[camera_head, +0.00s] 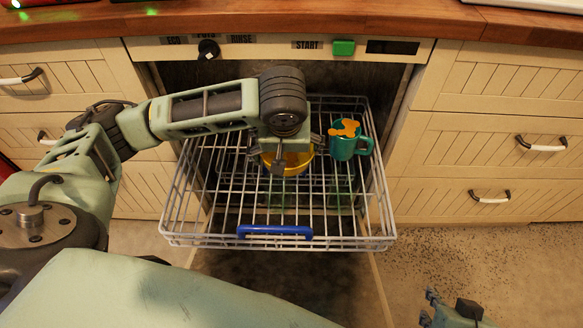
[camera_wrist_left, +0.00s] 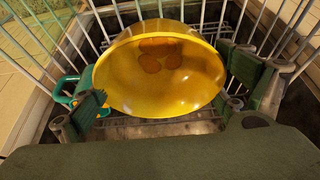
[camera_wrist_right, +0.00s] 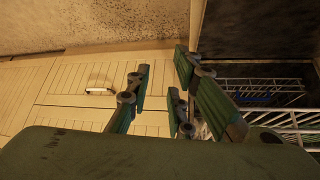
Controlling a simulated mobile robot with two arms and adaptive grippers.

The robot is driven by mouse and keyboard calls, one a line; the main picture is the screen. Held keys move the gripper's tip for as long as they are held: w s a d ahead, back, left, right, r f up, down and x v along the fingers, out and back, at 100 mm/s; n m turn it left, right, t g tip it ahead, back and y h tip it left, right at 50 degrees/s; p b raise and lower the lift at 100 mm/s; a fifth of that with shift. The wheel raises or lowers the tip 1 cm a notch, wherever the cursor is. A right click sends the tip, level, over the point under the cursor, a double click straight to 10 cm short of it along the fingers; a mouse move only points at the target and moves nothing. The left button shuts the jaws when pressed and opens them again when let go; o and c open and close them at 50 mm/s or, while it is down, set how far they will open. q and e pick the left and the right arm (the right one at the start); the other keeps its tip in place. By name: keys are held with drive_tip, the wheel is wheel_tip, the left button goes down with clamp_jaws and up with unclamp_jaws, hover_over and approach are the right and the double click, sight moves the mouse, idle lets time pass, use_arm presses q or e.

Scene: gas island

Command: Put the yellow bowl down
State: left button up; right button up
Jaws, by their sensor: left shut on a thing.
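The yellow bowl (camera_head: 298,164) is over the wire dishwasher rack (camera_head: 180,215), partly hidden by my left gripper (camera_head: 278,158) in the head view. In the left wrist view the bowl (camera_wrist_left: 160,85) is tilted, its inside facing the camera, with brownish-orange patches inside. My left gripper (camera_wrist_left: 168,105) is shut on the bowl, fingers at its sides. I cannot tell whether the bowl touches the rack. My right gripper (camera_head: 452,305) is low at the bottom right, outside the rack; in the right wrist view its fingers (camera_wrist_right: 168,95) are apart and empty.
A teal mug (camera_head: 345,148) with an orange patch on top stands in the rack just right of the bowl. The rack is pulled out, with a blue handle (camera_head: 275,231) at its front. Wooden drawers (camera_head: 490,150) flank the dishwasher. The rack's front and left look clear.

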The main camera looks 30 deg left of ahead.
drive_tip(key=w+a+r+t+y+b, duration=0.1)
drive_tip(key=w+a+r+t+b, duration=0.15)
drive_tip(key=w+r+t, duration=0.45)
use_arm(q)
drive_tip(key=w+a+f, duration=0.1)
drive_tip(key=w, duration=0.2)
drive_tip(key=w+a+f+b, duration=0.1)
drive_tip(key=w+a+f, duration=0.1)
drive_tip(key=w, duration=0.1)
drive_tip(key=w+a+f, duration=0.1)
drive_tip(key=w+f, duration=0.1)
drive_tip(key=w, duration=0.1)
drive_tip(key=shift+w+a+f, duration=0.2)
drive_tip(key=shift+w+a, duration=0.05)
drive_tip(key=shift+w+a+f, duration=0.1)
drive_tip(key=shift+w+f, duration=0.05)
drive_tip(key=shift+w, duration=0.1)
drive_tip(key=w+f+b, duration=0.1)
drive_tip(key=w+a+f+b, duration=0.1)
drive_tip(key=shift+w+a+f, duration=0.1)
drive_tip(key=shift+w+a, duration=0.05)
drive_tip(key=shift+w, duration=0.2)
use_arm(e)
drive_tip(key=w+a+r+t+y, duration=0.1)
drive_tip(key=w+r+t, duration=0.1)
drive_tip(key=r, duration=0.6)
drive_tip(key=w+a+r+t+y, duration=0.2)
drive_tip(key=r+t, duration=0.3)
drive_tip(key=r, duration=0.3)
drive_tip(key=shift+a+n+t, duration=0.3)
